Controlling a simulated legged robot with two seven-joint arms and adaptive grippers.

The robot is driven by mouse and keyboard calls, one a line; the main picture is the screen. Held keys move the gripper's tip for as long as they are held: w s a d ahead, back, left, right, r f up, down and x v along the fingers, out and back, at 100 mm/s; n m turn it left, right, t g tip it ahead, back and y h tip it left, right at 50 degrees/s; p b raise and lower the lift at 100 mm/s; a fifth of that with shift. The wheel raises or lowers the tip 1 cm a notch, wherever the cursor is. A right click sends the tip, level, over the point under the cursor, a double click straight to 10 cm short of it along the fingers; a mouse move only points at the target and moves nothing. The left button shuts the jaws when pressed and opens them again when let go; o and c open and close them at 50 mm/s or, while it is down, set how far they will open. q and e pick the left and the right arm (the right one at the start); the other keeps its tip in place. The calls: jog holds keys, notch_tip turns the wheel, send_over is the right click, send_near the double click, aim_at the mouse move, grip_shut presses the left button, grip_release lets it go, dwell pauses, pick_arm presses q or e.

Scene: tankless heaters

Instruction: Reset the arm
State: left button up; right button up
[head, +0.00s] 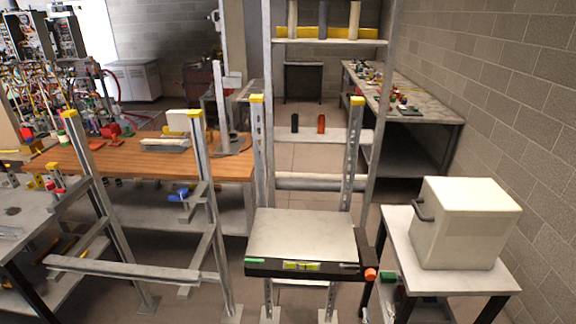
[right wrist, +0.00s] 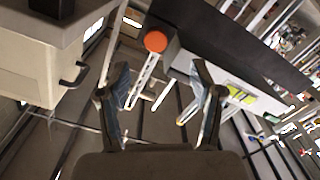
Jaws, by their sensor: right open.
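My right gripper (right wrist: 161,72) is open in the right wrist view, with its two dark fingers apart and nothing between them. Beyond the fingers are an orange knob (right wrist: 155,41) and the dark front bar (right wrist: 235,45) of a metal platform. In the head view the platform (head: 303,232) sits on a metal frame, with the orange knob (head: 370,274) at its right front corner. I cannot clearly make out the right gripper in the head view. My left gripper is not in view.
A cream box (head: 468,225) with a dark side handle stands on a small table (head: 400,225) at right; the box also shows in the right wrist view (right wrist: 40,65). Metal uprights (head: 205,190) and a wooden bench (head: 225,166) are at left. A tall shelf (head: 330,42) stands behind.

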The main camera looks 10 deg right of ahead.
jog(key=s+a+f+g+y+p, duration=0.1)
jog(key=s+a+f+g, duration=0.25)
jog(key=f, duration=0.45)
jog(key=s+a+f+g+y, duration=0.1)
jog(key=s+a+f+g, duration=0.1)
jog(key=s+f, duration=0.4)
jog(key=s+a+f+g+y+p, duration=0.1)
jog(key=s+a+f+g, duration=0.2)
jog(key=f, duration=0.6)
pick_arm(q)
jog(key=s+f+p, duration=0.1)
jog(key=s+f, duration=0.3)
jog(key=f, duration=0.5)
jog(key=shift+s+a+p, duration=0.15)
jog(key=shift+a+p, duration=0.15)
pick_arm(e)
jog(key=s+a+f+g, duration=0.2)
jog(key=s+f, duration=0.2)
jog(key=s, duration=0.4)
jog(key=s+a+f+g, duration=0.3)
jog(key=s+f, duration=0.1)
jog(key=s, duration=0.5)
jog(key=s+a+f+g+y, duration=0.1)
jog(key=s+a+f+g, duration=0.1)
jog(key=s+f, duration=0.3)
jog(key=s+a, duration=0.1)
jog(key=s, duration=0.2)
jog(key=shift+s+a+m, duration=0.25)
jog(key=shift+s+m, duration=0.05)
jog(key=shift+m, duration=0.1)
